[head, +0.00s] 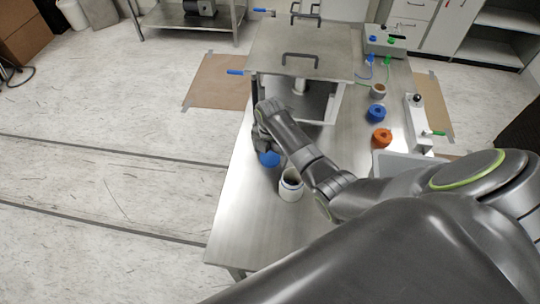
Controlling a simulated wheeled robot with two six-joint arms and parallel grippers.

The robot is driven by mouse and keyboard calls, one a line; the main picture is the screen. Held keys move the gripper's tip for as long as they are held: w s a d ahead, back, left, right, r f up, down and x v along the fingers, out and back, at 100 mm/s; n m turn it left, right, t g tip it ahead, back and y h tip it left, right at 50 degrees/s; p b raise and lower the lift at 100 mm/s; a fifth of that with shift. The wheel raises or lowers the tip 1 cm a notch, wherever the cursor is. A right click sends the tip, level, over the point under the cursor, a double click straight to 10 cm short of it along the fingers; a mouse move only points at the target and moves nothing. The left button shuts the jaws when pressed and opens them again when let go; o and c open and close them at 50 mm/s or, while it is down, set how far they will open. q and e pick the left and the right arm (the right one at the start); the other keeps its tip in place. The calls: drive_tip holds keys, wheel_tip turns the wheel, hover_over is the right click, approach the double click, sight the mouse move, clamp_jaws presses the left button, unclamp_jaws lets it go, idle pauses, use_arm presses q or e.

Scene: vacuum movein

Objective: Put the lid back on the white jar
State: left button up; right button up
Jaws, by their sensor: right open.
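The white jar (290,187) stands upright near the left edge of the steel table, its top open and dark inside. A round blue object (269,159), which may be a lid, is just behind and left of the jar, partly hidden by my right gripper. My right gripper (263,142) is open, over or beside this blue object; I cannot tell whether they touch. Farther right on the table are a blue round piece (377,113) and an orange round piece (382,138). My left gripper is not in view.
A steel chamber (300,48) with a handled top stands behind my right gripper. A small cup (379,90), a white device with a green lever (419,125) and a control box (385,42) line the right side. The table front left of my arm is clear.

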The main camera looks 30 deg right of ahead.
sight(270, 157)
drive_tip(key=shift+f, duration=0.15)
drive_tip(key=shift+c, duration=0.2)
drive_tip(key=c, duration=1)
wheel_tip(270, 157, up, 10)
drive_tip(key=shift+r+b, duration=0.1)
drive_tip(key=shift+b, duration=0.8)
